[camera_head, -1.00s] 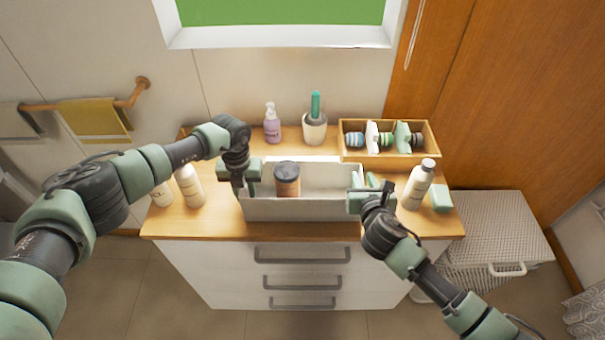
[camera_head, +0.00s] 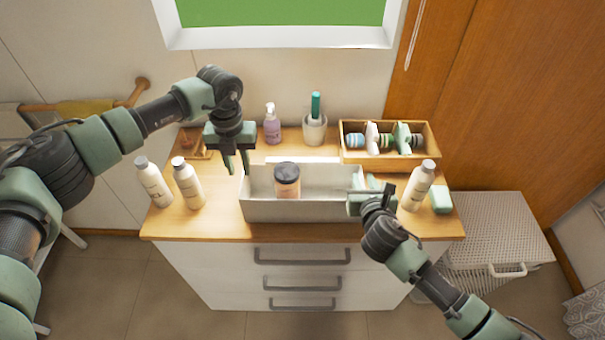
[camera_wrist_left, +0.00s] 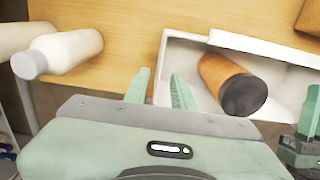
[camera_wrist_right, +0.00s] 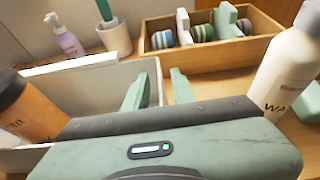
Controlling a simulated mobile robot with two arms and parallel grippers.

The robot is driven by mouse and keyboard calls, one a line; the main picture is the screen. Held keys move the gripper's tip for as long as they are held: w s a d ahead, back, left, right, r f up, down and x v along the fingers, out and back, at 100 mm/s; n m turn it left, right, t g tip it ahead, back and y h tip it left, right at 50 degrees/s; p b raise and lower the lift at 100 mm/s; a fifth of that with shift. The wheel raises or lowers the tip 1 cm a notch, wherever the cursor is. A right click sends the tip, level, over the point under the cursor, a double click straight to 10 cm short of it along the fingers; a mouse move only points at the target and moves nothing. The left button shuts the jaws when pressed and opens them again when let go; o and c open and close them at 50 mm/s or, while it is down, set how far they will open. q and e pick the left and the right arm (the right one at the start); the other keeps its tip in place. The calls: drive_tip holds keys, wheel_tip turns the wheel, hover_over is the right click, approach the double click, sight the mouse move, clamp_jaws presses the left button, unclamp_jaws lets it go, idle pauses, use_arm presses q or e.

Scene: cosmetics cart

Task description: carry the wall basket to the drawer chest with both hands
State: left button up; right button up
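The white wall basket (camera_head: 300,211) sits on the wooden top of the drawer chest (camera_head: 215,225), near its front edge. A brown jar with a dark lid (camera_head: 287,185) stands inside it. My left gripper (camera_head: 237,168) is open and empty, raised over the basket's left end. In the left wrist view its fingers (camera_wrist_left: 158,88) point toward the left end wall. My right gripper (camera_head: 379,187) is low at the basket's right end. In the right wrist view its fingers (camera_wrist_right: 157,88) are apart, one on each side of the right end wall, with a gap visible.
Two white bottles (camera_head: 187,182) stand left of the basket. A white bottle (camera_head: 418,186) and a green block (camera_head: 441,200) are on the right. Behind are a purple pump bottle (camera_head: 272,126), a cup (camera_head: 314,130) and a wooden tray (camera_head: 431,150).

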drive_tip(key=v, duration=1.1)
drive_tip(key=shift+s, duration=0.2)
use_arm(q)
drive_tip(key=shift+s, duration=0.1)
